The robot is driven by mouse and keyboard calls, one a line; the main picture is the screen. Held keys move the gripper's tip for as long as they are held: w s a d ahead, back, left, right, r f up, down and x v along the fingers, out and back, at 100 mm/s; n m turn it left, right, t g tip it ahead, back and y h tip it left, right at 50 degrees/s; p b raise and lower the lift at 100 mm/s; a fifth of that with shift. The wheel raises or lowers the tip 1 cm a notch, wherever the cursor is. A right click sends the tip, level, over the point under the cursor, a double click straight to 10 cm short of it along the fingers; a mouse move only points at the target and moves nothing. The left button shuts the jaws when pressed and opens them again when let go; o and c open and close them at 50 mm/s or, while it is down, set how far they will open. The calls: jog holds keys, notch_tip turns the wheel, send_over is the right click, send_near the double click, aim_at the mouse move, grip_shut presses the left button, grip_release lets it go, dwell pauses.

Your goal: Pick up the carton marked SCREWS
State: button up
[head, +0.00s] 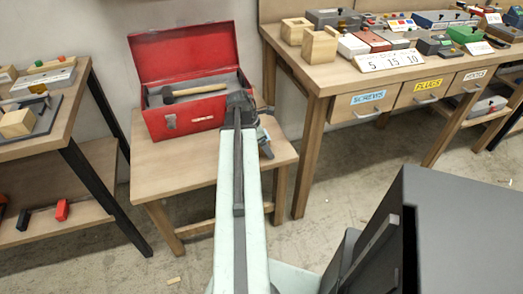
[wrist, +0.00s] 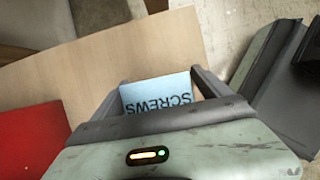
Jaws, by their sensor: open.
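The carton marked SCREWS (wrist: 158,93) shows in the wrist view as a light blue face with dark lettering that appears upside down. It is between the two fingers of my gripper (wrist: 160,78), over the small wooden table (wrist: 125,65). My gripper is open, with one finger on each side of the carton. The near part of the carton is hidden by the gripper body, and I cannot tell whether the fingers touch it. In the head view my gripper (head: 250,122) is beside the red toolbox, and the carton is hidden behind my arm.
The open red toolbox (head: 188,115), with a hammer (head: 195,91) across it, stands left of my gripper. A workbench (head: 335,78) at right has a drawer label (head: 368,97) also reading SCREWS. A shelf unit (head: 60,135) stands at left. The small table's front left is clear.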

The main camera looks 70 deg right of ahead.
jog(key=shift+r, duration=0.1)
jog(key=c, duration=1.7)
notch_tip(320, 180, up, 10)
jog(key=p, duration=1)
jog(key=shift+r+p, duration=0.15)
jog(key=shift+p, duration=0.15)
